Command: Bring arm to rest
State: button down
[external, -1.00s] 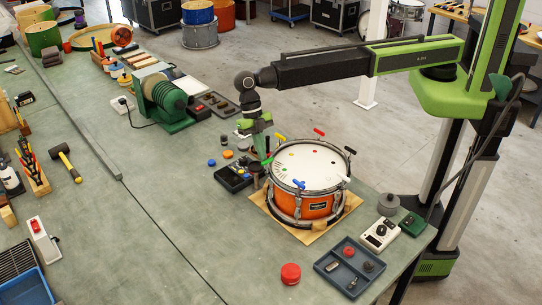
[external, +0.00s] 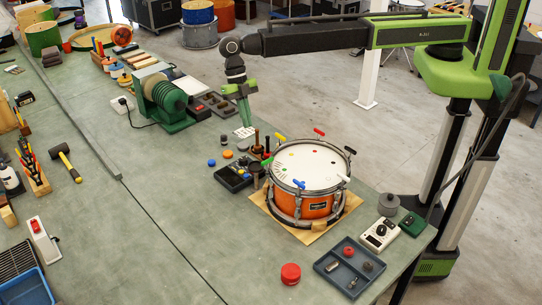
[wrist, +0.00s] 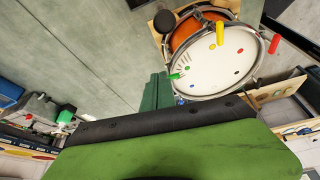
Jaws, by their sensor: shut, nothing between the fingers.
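My arm reaches left from the column high over the bench, with the wrist hanging down at its end. My gripper (external: 246,120) points down, shut and empty, in the air behind and left of the drum. The orange snare drum (external: 305,180) stands on a tan board (external: 270,211) on the bench. Its white head carries several coloured dots, and coloured keys stand around its rim. In the wrist view the drum (wrist: 196,35) shows at the top, beyond the green gripper body that fills the lower part. The gripper touches nothing that I can see.
A green coil-like machine (external: 165,103) stands left of my gripper. A black tray (external: 233,177) and small pots sit left of the drum. A blue-grey tray (external: 349,268), a red puck (external: 290,273) and a meter (external: 380,234) lie in front. The bench's front middle is clear.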

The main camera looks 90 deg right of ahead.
jog(key=s+d+f+m+b, duration=0.2)
jog(key=d+f+b, duration=0.25)
jog(key=d, duration=0.35)
jog(key=s+d+f+m+t+b, duration=0.1)
jog(key=s+d+f+b, duration=0.1)
jog(key=d+f+b, duration=0.4)
jog(key=s+d+f+m+b, duration=0.2)
jog(key=s+d+f, duration=0.1)
jog(key=d, duration=0.6)
jog(key=s+d+f+m+h+b, duration=0.1)
jog(key=s+d+f+m+b, duration=0.1)
jog(key=s+d+m, duration=0.5)
jog(key=s+d+f+m+t+h+b, duration=0.1)
jog(key=s+d+f+m+h+b, duration=0.1)
jog(key=s+d+m, duration=0.5)
jog(key=s+f+m, duration=0.1)
jog(key=s+m, duration=0.2)
jog(key=m, duration=0.3)
jog(key=shift+f+t+h, duration=0.2)
jog(key=shift+t+h, duration=0.1)
jog(key=shift+s+d, duration=0.1)
jog(key=shift+s, duration=0.05)
